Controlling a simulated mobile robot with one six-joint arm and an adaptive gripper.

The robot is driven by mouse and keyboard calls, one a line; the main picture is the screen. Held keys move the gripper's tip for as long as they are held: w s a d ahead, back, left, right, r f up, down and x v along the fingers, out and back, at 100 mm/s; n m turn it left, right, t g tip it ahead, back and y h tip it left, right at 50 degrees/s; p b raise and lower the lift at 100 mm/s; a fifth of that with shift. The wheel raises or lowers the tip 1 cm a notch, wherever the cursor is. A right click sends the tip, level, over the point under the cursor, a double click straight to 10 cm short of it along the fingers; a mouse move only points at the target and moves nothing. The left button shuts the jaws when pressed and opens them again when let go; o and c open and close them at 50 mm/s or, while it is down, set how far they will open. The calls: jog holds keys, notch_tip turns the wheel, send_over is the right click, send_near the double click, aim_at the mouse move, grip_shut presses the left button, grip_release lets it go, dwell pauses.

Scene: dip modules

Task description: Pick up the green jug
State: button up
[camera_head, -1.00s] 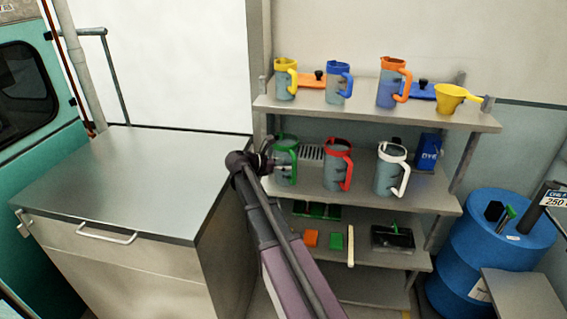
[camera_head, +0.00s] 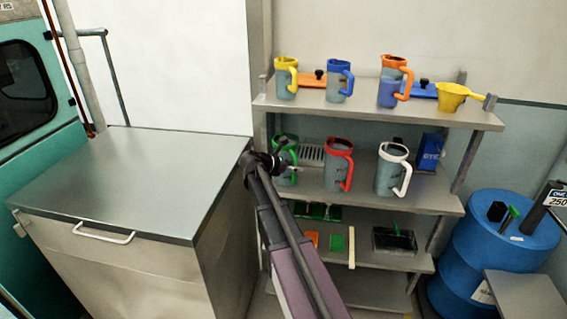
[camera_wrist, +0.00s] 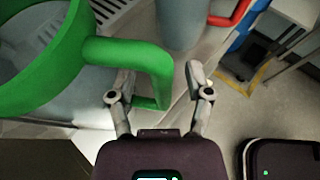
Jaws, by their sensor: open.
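The green jug (camera_head: 283,150) stands upright at the left end of the middle shelf, partly hidden by my gripper and wrist. It has a grey body with a green rim and handle. In the wrist view its green rim (camera_wrist: 77,40) fills the upper left, and its green handle (camera_wrist: 150,62) reaches toward my gripper. My gripper (camera_wrist: 160,78) is open, with one finger on each side of the handle's lower outer part in the picture. I cannot tell whether either finger touches it. In the head view my gripper (camera_head: 285,155) is at the jug's front.
A red-handled jug (camera_head: 338,165) and a white-handled jug (camera_head: 391,170) stand to the right on the middle shelf (camera_head: 430,197). Several jugs and a yellow scoop (camera_head: 453,98) are on the top shelf (camera_head: 300,108). A metal cabinet (camera_head: 130,180) is at left, a blue drum (camera_head: 505,245) at right.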

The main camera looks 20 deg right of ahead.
aim_at(293, 157)
grip_shut()
jog(key=shift+r, duration=0.1)
dwell(0.4)
notch_tip(293, 157, up, 3)
jog(key=p, duration=0.3)
jog(key=shift+r+p, duration=0.15)
jog(key=shift+p, duration=0.15)
jog(key=s+a+r+p, duration=0.1)
jog(key=s, duration=1.5)
jog(key=shift+a+r, duration=0.15)
jog(key=shift+r, duration=0.1)
